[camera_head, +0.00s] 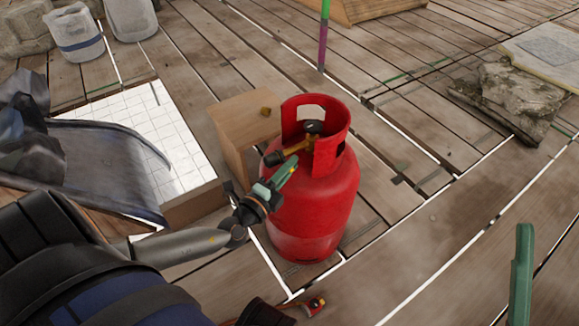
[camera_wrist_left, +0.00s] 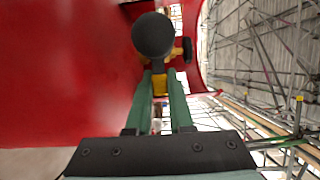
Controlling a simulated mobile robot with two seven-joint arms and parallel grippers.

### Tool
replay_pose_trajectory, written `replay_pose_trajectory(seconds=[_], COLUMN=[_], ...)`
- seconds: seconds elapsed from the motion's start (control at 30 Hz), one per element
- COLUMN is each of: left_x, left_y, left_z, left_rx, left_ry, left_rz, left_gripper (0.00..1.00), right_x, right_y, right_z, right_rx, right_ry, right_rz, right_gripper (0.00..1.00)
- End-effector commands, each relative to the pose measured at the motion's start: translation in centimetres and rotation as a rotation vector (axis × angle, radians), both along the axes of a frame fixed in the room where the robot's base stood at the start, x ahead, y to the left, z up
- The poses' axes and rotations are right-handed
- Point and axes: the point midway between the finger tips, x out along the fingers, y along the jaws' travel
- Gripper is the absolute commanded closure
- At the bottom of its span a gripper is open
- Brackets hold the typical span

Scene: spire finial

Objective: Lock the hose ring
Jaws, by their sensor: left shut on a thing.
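A red gas cylinder (camera_head: 316,205) stands upright on the deck. A brass valve with a black top (camera_head: 313,127) sits inside its red collar. A black round end (camera_head: 273,158) points out from the valve to the left; it fills the upper middle of the left wrist view (camera_wrist_left: 153,35). My left gripper (camera_head: 285,172) has its green fingers at the brass-coloured fitting (camera_wrist_left: 159,84) below that round end, shut on it. I cannot tell which part is the hose ring. A green finger, apparently of my right gripper (camera_head: 522,270), shows at the right edge; its other finger is hidden.
A cardboard box (camera_head: 240,130) stands behind the cylinder. A white-tiled panel (camera_head: 170,140) and a dark tarp (camera_head: 100,165) lie at left. A red-and-black fitting (camera_head: 313,306) lies low at the bottom edge. Stone slabs (camera_head: 515,100) lie at far right.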

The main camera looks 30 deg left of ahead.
Motion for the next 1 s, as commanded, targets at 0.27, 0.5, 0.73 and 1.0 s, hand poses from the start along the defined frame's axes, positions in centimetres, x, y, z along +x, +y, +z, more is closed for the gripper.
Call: replay_pose_trajectory(seconds=[0.27, 0.5, 0.73, 1.0], left_x=[0.0, 0.1, 0.3, 0.4], left_y=[0.1, 0.3, 0.6, 1.0], left_z=[-0.6, -1.4, -2.1, -2.8], left_rx=[0.097, 0.269, 0.448, 0.611], left_ry=[-0.038, -0.109, -0.184, -0.251], left_rz=[0.0, -0.001, -0.001, 0.0], left_gripper=[1.0, 1.0, 1.0, 1.0], right_x=[0.0, 0.0, 0.1, 0.1], right_y=[0.0, 0.1, 0.1, 0.1], right_z=[-0.7, -0.9, -0.9, -0.8], right_rx=[-0.006, -0.009, -0.004, 0.001], right_ry=[-0.001, 0.001, 0.002, 0.003], right_rz=[-0.003, -0.004, -0.006, -0.006], right_gripper=[0.29, 0.29, 0.29, 0.29])
